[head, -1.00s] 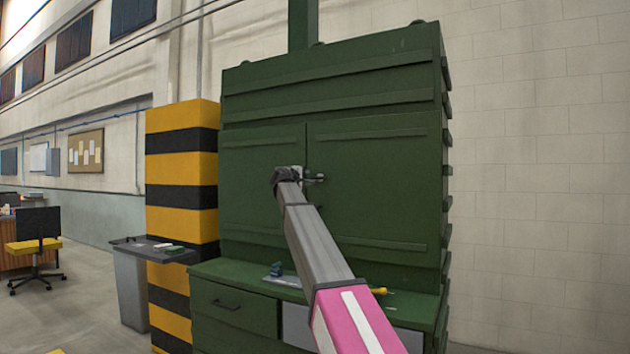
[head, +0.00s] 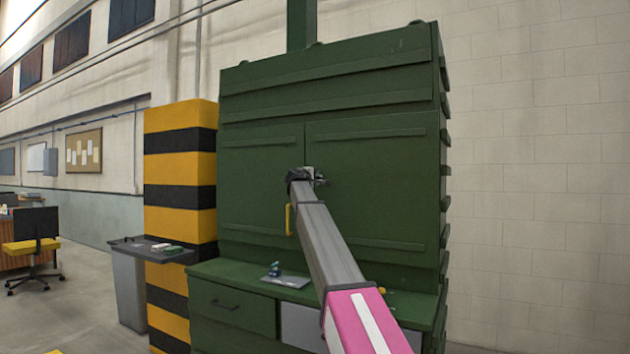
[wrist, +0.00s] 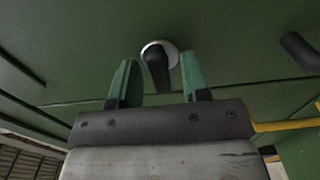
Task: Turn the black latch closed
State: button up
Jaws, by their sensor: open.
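The black latch (wrist: 157,68) sits on a round silver base on a dark green panel in the wrist view. It hangs downward, with its lower end between my fingers. My gripper (wrist: 157,85) is open, with one green finger on each side of the latch. Gaps show on both sides, so I see no grip on it. In the head view my gripper (head: 306,178) is at the seam between the two green cabinet doors (head: 375,185) and mostly hides the latch.
A yellow handle (head: 289,219) stands out from the left door, just left of my arm. A dark peg (wrist: 300,50) is at the right in the wrist view. Below the doors, a ledge holds a small plate with a blue object (head: 275,269). A grey shelf (head: 150,248) is at the left.

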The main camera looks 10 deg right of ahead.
grip_shut()
jog(key=shift+m, duration=8.5)
grip_release()
